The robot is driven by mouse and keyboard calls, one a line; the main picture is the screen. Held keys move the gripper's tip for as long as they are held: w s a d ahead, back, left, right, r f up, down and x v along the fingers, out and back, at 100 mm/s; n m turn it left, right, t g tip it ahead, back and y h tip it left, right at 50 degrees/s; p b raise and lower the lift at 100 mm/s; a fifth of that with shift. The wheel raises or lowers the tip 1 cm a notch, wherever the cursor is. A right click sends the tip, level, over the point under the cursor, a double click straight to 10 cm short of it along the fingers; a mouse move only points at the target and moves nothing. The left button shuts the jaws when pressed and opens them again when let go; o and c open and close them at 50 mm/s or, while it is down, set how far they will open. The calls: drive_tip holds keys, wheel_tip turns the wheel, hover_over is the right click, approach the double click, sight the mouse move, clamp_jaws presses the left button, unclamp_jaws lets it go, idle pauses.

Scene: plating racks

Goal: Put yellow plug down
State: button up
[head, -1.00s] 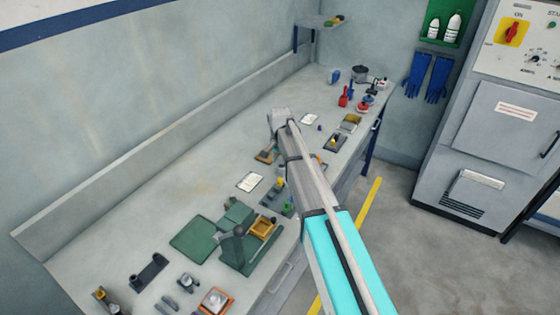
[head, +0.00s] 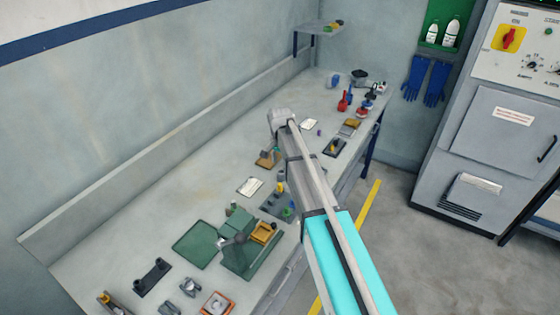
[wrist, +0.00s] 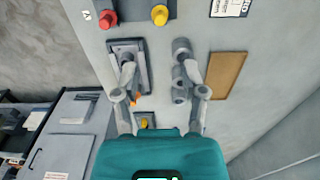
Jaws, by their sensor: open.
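My gripper (wrist: 157,65) is open in the wrist view, with its two fingers apart and nothing seen held between them. It hangs over the bench, and its left finger overlaps a dark rectangular plate (wrist: 143,50). A yellow knob-like piece (wrist: 160,15) stands on a dark base at the top, beside a red one (wrist: 107,18). Another small yellow piece (wrist: 144,122) sits on a dark plate below the fingers. I cannot tell which is the yellow plug. In the head view, yellow pieces show on a grey base (head: 280,187) and on a dark plate (head: 333,147); my arm hides part of the bench.
A flat brown piece (wrist: 226,75) lies right of the fingers. A green tray (head: 195,243) and a green fixture (head: 245,260) stand nearer on the bench. Bottles and red tools (head: 343,101) stand at the far end.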

drive_tip(key=s+d+n, duration=0.2)
drive_tip(key=s+d, duration=0.1)
drive_tip(key=s, duration=0.5)
drive_tip(key=s+d+n, duration=0.2)
drive_tip(key=s+d, duration=0.2)
drive_tip(key=s, duration=0.5)
drive_tip(key=s+d+n, duration=0.3)
drive_tip(key=s, duration=0.6)
drive_tip(key=shift+s+d, duration=0.25)
drive_tip(key=shift+d, duration=0.05)
